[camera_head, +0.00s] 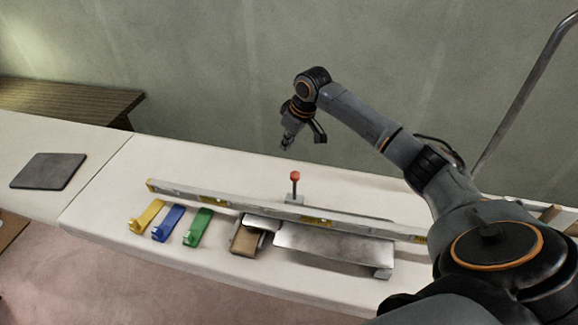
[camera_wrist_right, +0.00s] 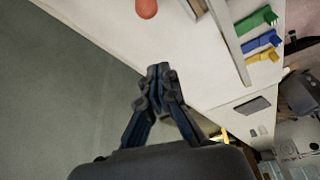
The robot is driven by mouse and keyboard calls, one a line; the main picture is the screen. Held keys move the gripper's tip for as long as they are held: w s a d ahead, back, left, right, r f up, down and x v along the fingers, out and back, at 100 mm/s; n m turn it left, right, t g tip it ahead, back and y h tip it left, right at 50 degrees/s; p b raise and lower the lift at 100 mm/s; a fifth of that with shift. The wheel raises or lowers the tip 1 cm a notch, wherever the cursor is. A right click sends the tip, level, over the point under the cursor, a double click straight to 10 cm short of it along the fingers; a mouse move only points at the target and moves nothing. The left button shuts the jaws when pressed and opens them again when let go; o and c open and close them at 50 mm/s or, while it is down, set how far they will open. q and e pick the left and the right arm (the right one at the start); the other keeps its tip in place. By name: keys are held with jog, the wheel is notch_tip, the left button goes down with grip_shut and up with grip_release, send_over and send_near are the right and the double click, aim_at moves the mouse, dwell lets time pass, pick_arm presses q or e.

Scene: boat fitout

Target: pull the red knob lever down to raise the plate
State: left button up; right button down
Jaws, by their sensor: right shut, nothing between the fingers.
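The red knob (camera_head: 295,175) tops a thin upright lever on a small grey base, behind the long spirit level on the white bench. The knob also shows at the top of the right wrist view (camera_wrist_right: 146,8). A grey metal plate (camera_head: 325,243) lies low in front of the level, at the right. My right gripper (camera_head: 285,148) is shut and empty, above and slightly left of the knob and apart from it. Its closed fingers show in the right wrist view (camera_wrist_right: 158,72). My left gripper is not in view.
A spirit level (camera_head: 240,206) runs along the bench. Yellow (camera_head: 147,216), blue (camera_head: 168,223) and green (camera_head: 198,227) clamp-like pieces lie in front of it, beside a brown block (camera_head: 245,241). A dark flat pad (camera_head: 48,170) lies far left. The bench behind the level's left half is clear.

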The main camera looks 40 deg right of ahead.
aim_at(295, 187)
jog(key=p+x, duration=0.2)
jog(key=x, duration=0.8)
jog(key=s+p, duration=0.1)
jog(key=s, duration=0.1)
jog(key=s+d+p, duration=0.1)
jog(key=shift+s+d, duration=0.1)
jog(key=shift+s, duration=0.3)
jog(key=shift+s+d, duration=0.1)
jog(key=shift+s, duration=0.05)
